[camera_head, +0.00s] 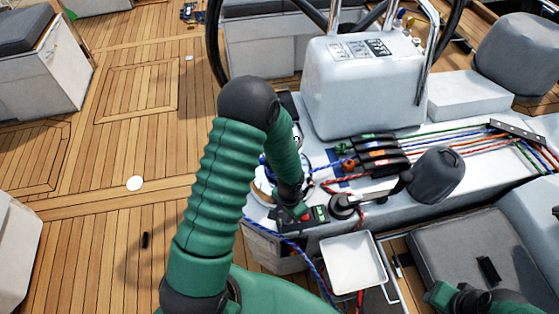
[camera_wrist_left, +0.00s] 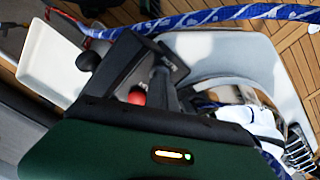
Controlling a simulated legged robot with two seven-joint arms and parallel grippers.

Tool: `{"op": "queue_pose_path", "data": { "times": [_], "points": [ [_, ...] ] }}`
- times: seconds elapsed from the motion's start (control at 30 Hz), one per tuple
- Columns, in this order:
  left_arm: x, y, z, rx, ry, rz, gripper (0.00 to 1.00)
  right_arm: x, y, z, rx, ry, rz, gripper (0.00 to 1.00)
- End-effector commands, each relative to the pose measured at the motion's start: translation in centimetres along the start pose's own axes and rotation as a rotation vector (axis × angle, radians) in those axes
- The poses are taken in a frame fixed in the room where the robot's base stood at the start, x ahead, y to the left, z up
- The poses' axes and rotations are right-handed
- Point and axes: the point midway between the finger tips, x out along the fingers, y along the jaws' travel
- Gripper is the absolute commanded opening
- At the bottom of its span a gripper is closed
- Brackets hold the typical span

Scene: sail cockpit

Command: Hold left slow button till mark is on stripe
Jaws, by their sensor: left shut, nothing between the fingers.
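A small black button box (camera_head: 318,213) sits on the grey cockpit console, with red and green spots on its face. My left gripper (camera_head: 292,212) reaches down onto it and is shut with nothing between its fingers. In the left wrist view, the black box (camera_wrist_left: 125,62) has a round red button (camera_wrist_left: 137,97) beside the dark fingertips (camera_wrist_left: 164,88). Whether they touch or press a button I cannot tell. A blue-and-white rope (camera_wrist_left: 215,17) runs past the box. I cannot make out the mark or the stripe. Only part of my right arm shows at bottom right.
A white tray (camera_head: 352,262) is in front. A steering wheel and a grey pedestal (camera_head: 360,90) stand at the back. The wooden deck at left is mostly clear.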

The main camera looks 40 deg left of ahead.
Motion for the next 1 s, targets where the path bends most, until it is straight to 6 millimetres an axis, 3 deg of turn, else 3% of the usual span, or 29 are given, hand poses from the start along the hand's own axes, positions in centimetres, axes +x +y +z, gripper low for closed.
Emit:
{"op": "queue_pose_path", "data": {
  "times": [0.1, 0.27, 0.4, 0.7, 1.0],
  "points": [
    [-0.2, 0.0, 0.1, -0.001, -0.002, 0.0, 0.0, -0.2, 0.0, -0.1, 0.0, 0.0, 0.0, 0.32],
    [-3.5, 0.0, 0.1, -0.001, -0.002, -0.001, 0.0, -3.4, 0.0, -0.8, 0.0, 0.0, 0.0, 0.32],
    [-3.9, 0.0, 0.1, -0.002, -0.002, 0.0, 0.0, -3.8, 0.0, -0.9, 0.0, 0.0, 0.0, 0.32],
    [-9.2, 0.0, 0.1, -0.001, -0.001, 0.0, 0.0, -8.8, 0.0, -2.1, 0.0, 0.0, 0.0, 0.32],
    [-9.0, 0.0, 0.0, -0.001, -0.002, 0.0, 0.0, -8.5, 0.0, -2.0, 0.0, 0.0, 0.0, 0.32]
  ]
}}
